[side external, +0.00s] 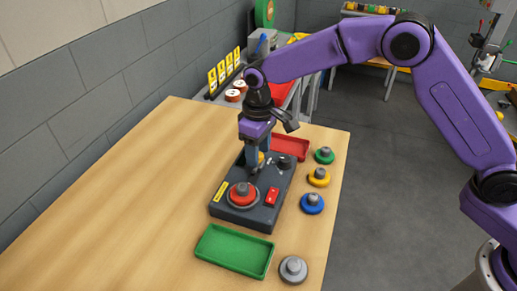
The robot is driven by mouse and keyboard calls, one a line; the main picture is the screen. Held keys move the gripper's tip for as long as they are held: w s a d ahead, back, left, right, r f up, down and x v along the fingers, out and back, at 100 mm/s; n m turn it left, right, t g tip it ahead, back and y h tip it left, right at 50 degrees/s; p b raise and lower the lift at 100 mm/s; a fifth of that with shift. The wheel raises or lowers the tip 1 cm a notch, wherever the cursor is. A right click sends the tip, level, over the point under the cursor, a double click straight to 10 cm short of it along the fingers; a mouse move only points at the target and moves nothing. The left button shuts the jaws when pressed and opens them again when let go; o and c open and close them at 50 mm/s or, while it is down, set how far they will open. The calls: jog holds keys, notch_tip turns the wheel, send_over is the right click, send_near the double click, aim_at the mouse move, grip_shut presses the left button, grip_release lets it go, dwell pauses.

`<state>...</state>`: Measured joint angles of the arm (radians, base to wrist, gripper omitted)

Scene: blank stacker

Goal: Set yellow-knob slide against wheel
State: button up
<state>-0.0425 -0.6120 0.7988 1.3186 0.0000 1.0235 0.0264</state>
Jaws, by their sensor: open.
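A dark grey stacker box (258,217) sits on the wooden table. A red disc with a grey hub (243,194), perhaps the wheel, is on its near left top. A small yellow knob (261,158) shows at my gripper on the box's far part; the slide under it is mostly hidden. My gripper (257,170) points down over the box with its jaws open, its fingers right at the yellow knob. Whether they touch it, and the gap from slide to wheel, I cannot tell.
The box also bears a red switch (272,197) and a black knob (285,161). A red tray (290,147) lies behind, a green tray (233,250) in front. Green (324,156), yellow (319,178), blue (312,204) and grey (293,270) discs lie to the right. The table's left is clear.

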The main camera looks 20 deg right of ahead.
aim_at(253, 171)
grip_shut()
jog(key=shift+s+a, duration=1.25)
jog(key=shift+a, duration=0.05)
grip_release()
notch_tip(253, 171, up, 17)
jog(key=shift+r, duration=0.2)
jog(key=shift+d, duration=0.1)
